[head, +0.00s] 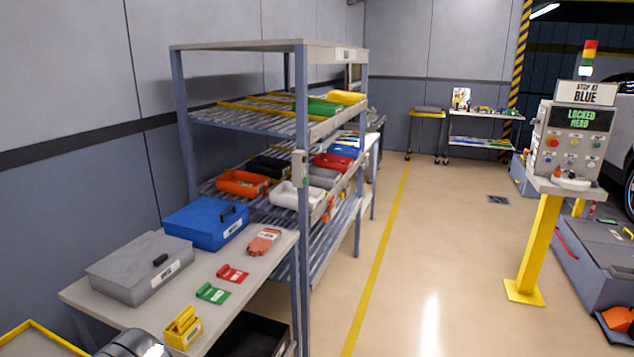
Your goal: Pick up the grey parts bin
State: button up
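A grey parts bin (323,177) sits on the middle level of the shelf rack (303,130), in the row nearest the aisle. It is between a white bin (296,195) in front and a red bin (333,161) behind. The rack's front post and the white bin partly hide it. My gripper is not in view.
A bench at the lower left holds a grey case (140,266), a blue case (206,222), gloves (264,241) and small red, green and yellow items. A yellow control post (533,245) stands at the right. The floor (440,250) between is clear.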

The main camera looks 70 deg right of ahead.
aim_at(318, 177)
jog(key=z, duration=0.25)
jog(key=k, duration=0.65)
jog(key=z, duration=0.55)
jog(key=k, duration=0.65)
jog(key=z, duration=0.75)
jog(key=i, duration=0.7)
jog(key=z, duration=0.6)
jog(key=i, duration=0.95)
jog(key=z, duration=0.25)
